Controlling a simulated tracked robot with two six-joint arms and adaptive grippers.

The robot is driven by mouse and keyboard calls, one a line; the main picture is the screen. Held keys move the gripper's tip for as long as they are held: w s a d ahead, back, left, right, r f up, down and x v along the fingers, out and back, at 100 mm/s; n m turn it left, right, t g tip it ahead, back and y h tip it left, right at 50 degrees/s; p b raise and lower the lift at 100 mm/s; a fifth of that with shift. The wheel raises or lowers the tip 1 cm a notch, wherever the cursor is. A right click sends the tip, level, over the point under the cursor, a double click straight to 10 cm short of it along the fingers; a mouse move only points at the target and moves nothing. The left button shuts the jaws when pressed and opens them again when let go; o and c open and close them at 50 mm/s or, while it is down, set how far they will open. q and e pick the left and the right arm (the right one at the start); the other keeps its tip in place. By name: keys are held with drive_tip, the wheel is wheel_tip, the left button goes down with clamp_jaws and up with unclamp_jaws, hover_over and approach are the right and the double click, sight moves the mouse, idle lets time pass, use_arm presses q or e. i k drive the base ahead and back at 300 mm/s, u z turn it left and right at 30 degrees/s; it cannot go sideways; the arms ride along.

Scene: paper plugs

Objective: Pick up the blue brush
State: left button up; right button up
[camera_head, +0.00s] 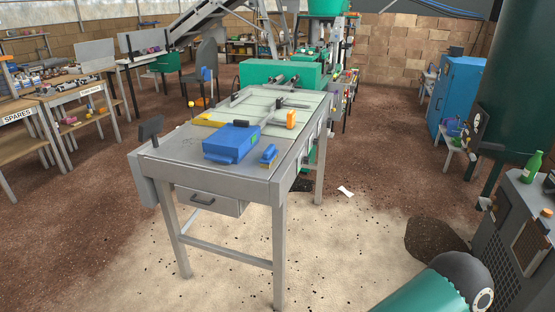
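The blue brush (268,154) appears to be the small blue piece with a tan lower edge on the near right part of the grey metal workbench (180,152). It lies just right of a larger blue box (231,140), near the bench's right edge. Nothing covers the brush. Neither of my grippers shows in the head view.
An orange-capped item (291,119), a yellow piece (207,120) and a dark upright plate (151,128) are on the bench. A half-open drawer (210,201) sticks out in front. A white scrap (345,191) lies on the floor. Sandy floor right of the bench is mostly clear.

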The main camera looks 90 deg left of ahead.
sight(271, 154)
drive_tip(key=z, duration=0.9)
drive_tip(key=i, duration=0.15)
drive_tip(key=u, duration=2.45)
drive_tip(key=i, duration=0.25)
drive_tip(key=u, duration=2.35)
drive_tip(key=i, duration=1.05)
drive_tip(key=z, duration=0.65)
